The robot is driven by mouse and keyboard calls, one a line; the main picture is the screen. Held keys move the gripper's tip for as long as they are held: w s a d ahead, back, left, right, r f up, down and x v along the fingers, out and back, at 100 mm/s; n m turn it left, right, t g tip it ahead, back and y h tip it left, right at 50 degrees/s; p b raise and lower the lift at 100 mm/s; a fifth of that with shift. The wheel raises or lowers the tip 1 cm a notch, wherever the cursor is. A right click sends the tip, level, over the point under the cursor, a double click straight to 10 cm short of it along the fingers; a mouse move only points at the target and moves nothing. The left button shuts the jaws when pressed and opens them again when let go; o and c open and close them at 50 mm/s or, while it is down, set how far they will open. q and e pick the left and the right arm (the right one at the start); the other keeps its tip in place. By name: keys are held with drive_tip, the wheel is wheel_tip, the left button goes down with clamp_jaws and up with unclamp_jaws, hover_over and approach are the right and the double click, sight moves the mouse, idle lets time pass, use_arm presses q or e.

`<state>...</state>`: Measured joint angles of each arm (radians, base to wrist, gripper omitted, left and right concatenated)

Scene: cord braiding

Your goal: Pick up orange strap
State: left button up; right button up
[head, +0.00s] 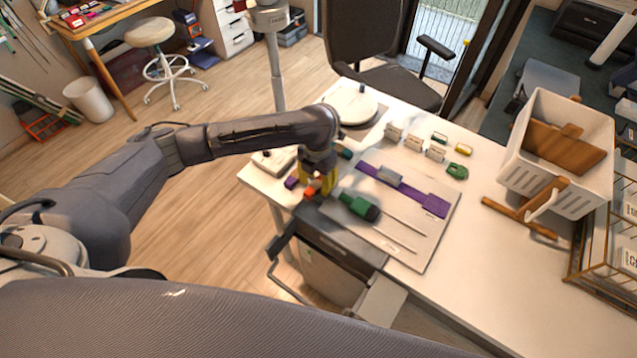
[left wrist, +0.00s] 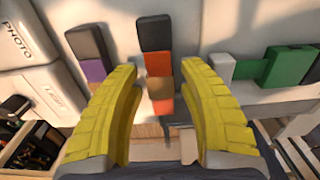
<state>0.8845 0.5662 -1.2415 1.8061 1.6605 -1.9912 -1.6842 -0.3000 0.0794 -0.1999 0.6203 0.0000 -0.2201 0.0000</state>
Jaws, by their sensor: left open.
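The orange strap end (head: 309,193) shows at the near left edge of the white table, beside my left gripper. In the left wrist view the orange piece (left wrist: 158,64) sits in a strip between a dark block and a tan block. My left gripper (head: 318,187) has yellow fingers and points down over it. In the left wrist view the open fingers (left wrist: 157,75) stand on either side of the strip, with visible gaps and no grasp. The rest of the strap's length is not clear. My right gripper does not show.
A purple end (head: 291,183) and a green piece (head: 359,206) lie close by on either side. A grey board (head: 425,240) with a purple strap (head: 434,204) lies to the right. A white crate (head: 558,185) stands farther right.

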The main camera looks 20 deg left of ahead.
use_arm(q)
drive_tip(key=shift+f, duration=0.4)
clamp_jaws()
drive_tip(key=shift+r, duration=0.1)
